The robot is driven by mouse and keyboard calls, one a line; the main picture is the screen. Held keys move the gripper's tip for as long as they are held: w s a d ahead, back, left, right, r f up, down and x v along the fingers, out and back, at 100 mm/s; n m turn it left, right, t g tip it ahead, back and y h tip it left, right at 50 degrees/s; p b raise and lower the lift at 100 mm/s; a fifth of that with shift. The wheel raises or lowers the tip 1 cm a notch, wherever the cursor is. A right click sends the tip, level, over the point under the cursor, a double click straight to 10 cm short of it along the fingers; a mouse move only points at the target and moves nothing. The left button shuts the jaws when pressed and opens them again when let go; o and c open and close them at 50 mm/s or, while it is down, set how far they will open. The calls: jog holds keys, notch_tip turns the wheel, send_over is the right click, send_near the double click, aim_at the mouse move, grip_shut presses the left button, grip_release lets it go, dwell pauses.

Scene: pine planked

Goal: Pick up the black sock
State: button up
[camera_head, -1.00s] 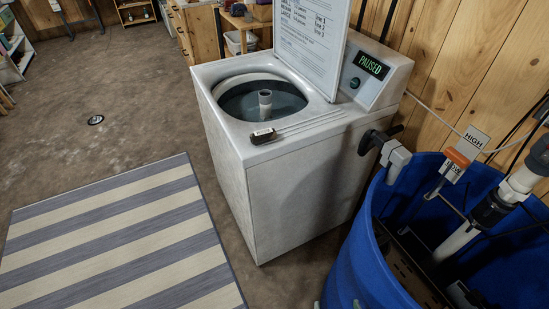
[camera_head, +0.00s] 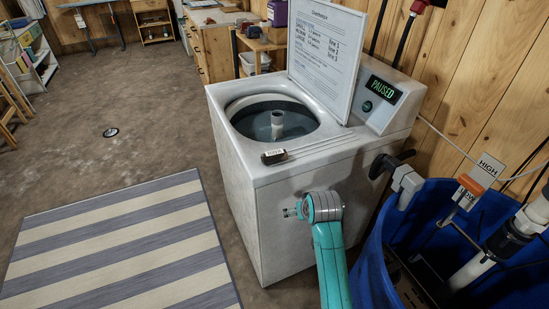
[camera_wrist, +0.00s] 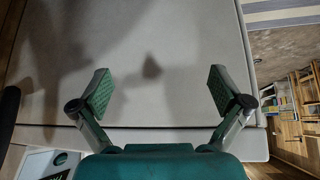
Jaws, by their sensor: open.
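My gripper (camera_head: 291,212) is in front of the washer's near side, at the end of my teal arm. In the wrist view my gripper (camera_wrist: 158,88) is open, with nothing between its two green pads. A pale flat washer panel (camera_wrist: 165,35) with a blurred shadow fills the space beyond them.
A blue barrel (camera_head: 380,255) with pipes stands close at the right. A striped rug (camera_head: 120,245) covers the floor at left.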

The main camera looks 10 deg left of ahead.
jog(key=w+a+r+g, duration=0.1)
jog(key=w+a+r, duration=0.1)
jog(key=r, duration=0.3)
jog(key=w+a+r, duration=0.3)
jog(key=r, duration=0.2)
jog(key=n+g, duration=0.2)
send_near(275, 155)
jog(key=x, duration=0.5)
jog(key=shift+w+a, duration=0.15)
jog(key=shift+w, duration=0.05)
jog(key=shift+x, duration=2.75)
jog(key=shift+s+d, duration=0.15)
jog(key=shift+d, duration=0.05)
jog(key=shift+c, duration=0.3)
jog(key=c, duration=0.9)
